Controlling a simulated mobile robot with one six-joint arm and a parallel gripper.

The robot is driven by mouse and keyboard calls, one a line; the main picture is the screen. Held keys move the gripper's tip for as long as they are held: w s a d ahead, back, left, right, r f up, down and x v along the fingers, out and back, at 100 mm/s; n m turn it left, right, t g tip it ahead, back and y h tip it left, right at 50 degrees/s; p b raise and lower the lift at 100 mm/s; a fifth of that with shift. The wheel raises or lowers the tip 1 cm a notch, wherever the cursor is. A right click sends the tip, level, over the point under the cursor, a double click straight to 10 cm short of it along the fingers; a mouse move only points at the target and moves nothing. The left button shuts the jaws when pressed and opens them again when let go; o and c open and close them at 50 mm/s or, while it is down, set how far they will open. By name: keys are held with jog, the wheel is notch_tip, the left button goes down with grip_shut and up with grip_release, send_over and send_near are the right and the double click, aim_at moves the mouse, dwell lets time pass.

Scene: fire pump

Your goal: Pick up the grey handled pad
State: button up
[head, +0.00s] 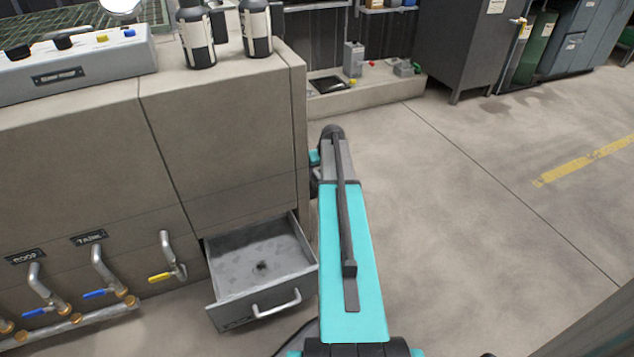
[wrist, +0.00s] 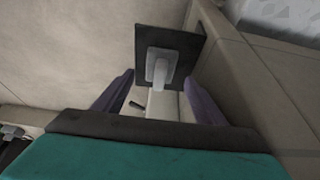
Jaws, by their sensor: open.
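In the wrist view, a dark square pad (wrist: 188,48) with a pale grey handle (wrist: 158,68) is ahead of my gripper (wrist: 158,90). The handle appears between the two purple fingers, which are apart with nothing gripped. The pad's plate lies beyond the handle, close to a beige edge on its right. I cannot tell whether the fingers are level with the handle or short of it. In the head view my teal arm reaches forward beside the beige cabinet (head: 225,130); its fingers are hidden, and I cannot make out this pad there.
A grey drawer (head: 225,318) stands open low on the cabinet, left of my arm. Two dark bottles (head: 257,28) stand on the cabinet top. A low ledge (head: 375,95) with small items is at the back. The floor (head: 490,230) to the right is clear.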

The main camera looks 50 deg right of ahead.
aim_at(319, 174)
jog(key=shift+b+x, duration=0.55)
jog(key=shift+x, duration=1.45)
jog(key=c, duration=1.1)
jog(key=shift+r, duration=0.2)
jog(key=shift+c, duration=0.2)
jog(key=shift+s+d+r+p, duration=0.15)
jog(key=shift+r+p, duration=0.2)
jog(key=shift+p, duration=0.2)
notch_tip(319, 174, up, 6)
jog(key=p, duration=0.3)
jog(key=shift+r, duration=0.2)
jog(key=s+d+p, duration=0.2)
jog(key=s+d, duration=0.1)
jog(key=d, duration=0.6)
jog(key=s+d+p, duration=0.2)
jog(key=s+d, duration=0.2)
jog(key=d, duration=0.5)
jog(key=shift+s+f, duration=0.2)
